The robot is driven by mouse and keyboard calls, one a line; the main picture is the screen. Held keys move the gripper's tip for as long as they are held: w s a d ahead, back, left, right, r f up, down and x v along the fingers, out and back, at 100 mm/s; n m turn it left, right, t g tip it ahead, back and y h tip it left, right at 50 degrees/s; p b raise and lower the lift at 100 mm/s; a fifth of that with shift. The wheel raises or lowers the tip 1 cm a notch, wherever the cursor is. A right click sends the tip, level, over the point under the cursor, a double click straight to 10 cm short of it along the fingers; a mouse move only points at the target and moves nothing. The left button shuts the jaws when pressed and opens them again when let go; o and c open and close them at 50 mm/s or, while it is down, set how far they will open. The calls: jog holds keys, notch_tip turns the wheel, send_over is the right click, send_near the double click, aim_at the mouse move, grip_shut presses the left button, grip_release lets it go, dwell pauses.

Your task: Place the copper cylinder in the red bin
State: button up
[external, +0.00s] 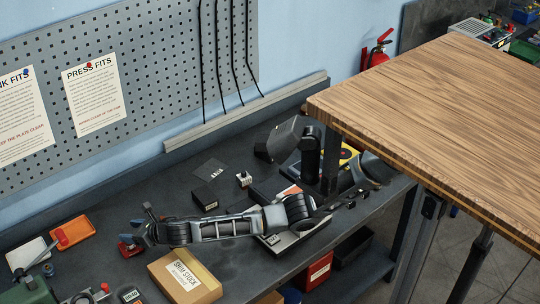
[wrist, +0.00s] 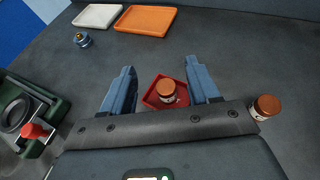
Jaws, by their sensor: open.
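A small red bin (wrist: 151,100) lies on the dark bench between my fingers in the wrist view. A copper-topped cylinder (wrist: 167,88) with a pale label sits upright within its outline, apparently inside it. A second similar copper-topped cylinder (wrist: 266,105) shows to the right, outside my right finger, its lower part cut off by my gripper body. My gripper (wrist: 160,77) is open, with a blue finger on each side of the bin and clear gaps to the cylinder. In the external view my gripper (external: 142,229) is low over the bench's left part, with the red bin (external: 129,250) partly hidden below it.
An orange tray (wrist: 146,19) and a white tray (wrist: 97,16) lie beyond the bin, with a small blue item (wrist: 82,40) near them. A green device (wrist: 45,105) is at left. A cardboard box (external: 185,277) stands near the bench's front edge.

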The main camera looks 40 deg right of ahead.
jog(key=shift+r, duration=1.3)
